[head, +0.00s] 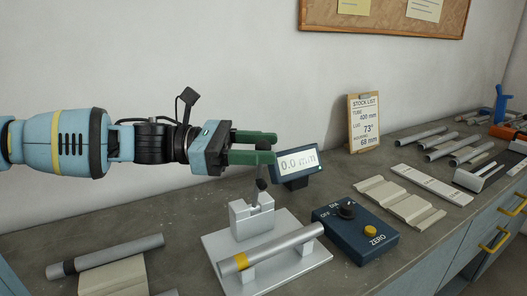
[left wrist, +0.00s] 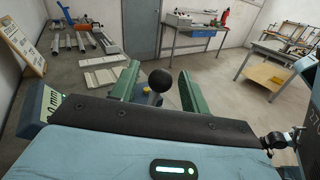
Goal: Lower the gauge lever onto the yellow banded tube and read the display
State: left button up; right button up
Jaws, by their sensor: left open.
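My left gripper (head: 268,147) is open around the black ball knob (head: 263,145) of the gauge lever. In the left wrist view the knob (left wrist: 160,80) sits between the two green fingers (left wrist: 156,88), with a gap on each side. The lever stands up from the grey gauge block (head: 252,219) on a light plate. The yellow banded tube (head: 285,245) lies on supports on that plate, its yellow band at the left end. The display (head: 298,164) behind reads 0.0 mm. My right gripper is not in view.
A blue control box (head: 355,235) with a black dial and a yellow ZERO button stands right of the gauge. A black banded tube (head: 115,255) lies at the left.

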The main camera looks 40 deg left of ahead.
pick_arm(q)
jog(key=shift+w+d, duration=0.15)
jog(key=shift+d, duration=0.05)
jog(key=shift+c, duration=0.5)
jog(key=c, duration=0.6)
jog(key=shift+d, duration=0.15)
